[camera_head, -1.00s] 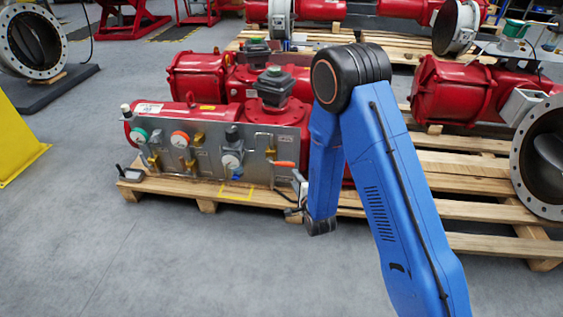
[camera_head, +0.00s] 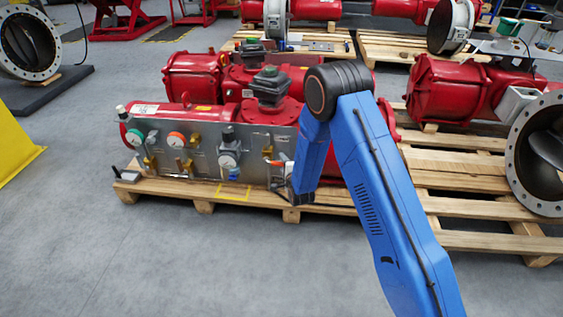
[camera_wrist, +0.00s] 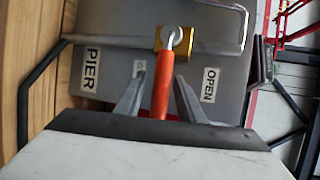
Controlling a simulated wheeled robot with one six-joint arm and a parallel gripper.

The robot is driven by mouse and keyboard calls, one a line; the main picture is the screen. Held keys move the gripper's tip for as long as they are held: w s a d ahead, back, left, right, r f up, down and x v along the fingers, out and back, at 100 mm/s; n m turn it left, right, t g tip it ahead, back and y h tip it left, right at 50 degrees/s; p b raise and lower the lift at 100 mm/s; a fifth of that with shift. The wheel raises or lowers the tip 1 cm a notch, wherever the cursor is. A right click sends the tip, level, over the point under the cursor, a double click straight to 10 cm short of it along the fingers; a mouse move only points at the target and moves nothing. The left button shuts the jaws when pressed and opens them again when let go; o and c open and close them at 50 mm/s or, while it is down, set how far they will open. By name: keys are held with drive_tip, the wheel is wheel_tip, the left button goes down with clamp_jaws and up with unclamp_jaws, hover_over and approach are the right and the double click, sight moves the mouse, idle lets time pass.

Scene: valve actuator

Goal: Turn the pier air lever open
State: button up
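The pier air lever is an orange handle (camera_wrist: 161,88) on a brass valve (camera_wrist: 176,42) in the wrist view, between the PIER label (camera_wrist: 91,70) and the OPEN label (camera_wrist: 209,85). A smaller label between them is partly covered by a finger. My gripper (camera_wrist: 160,84) is open, with one grey finger on each side of the handle and gaps showing; I see no clear contact. In the head view the orange lever (camera_head: 277,163) sits at the right end of the grey valve panel (camera_head: 205,165), and my blue arm mostly hides the gripper there.
A bent metal pipe (camera_wrist: 243,30) runs close around the valve. The red actuator stands on a wooden pallet (camera_head: 160,188). The floor (camera_head: 130,260) in front is clear.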

drive_tip(key=shift+x, duration=0.9)
clamp_jaws()
drive_tip(key=shift+r, duration=0.15)
drive_tip(key=a+r+n+g+h, duration=0.1)
drive_tip(key=a+r+n+h, duration=0.4)
drive_tip(key=n, duration=0.6)
drive_tip(key=shift+a+r+h, duration=0.3)
drive_tip(key=shift+r+h, duration=0.85)
drive_tip(key=shift+h, duration=0.75)
drive_tip(key=shift+w, duration=0.15)
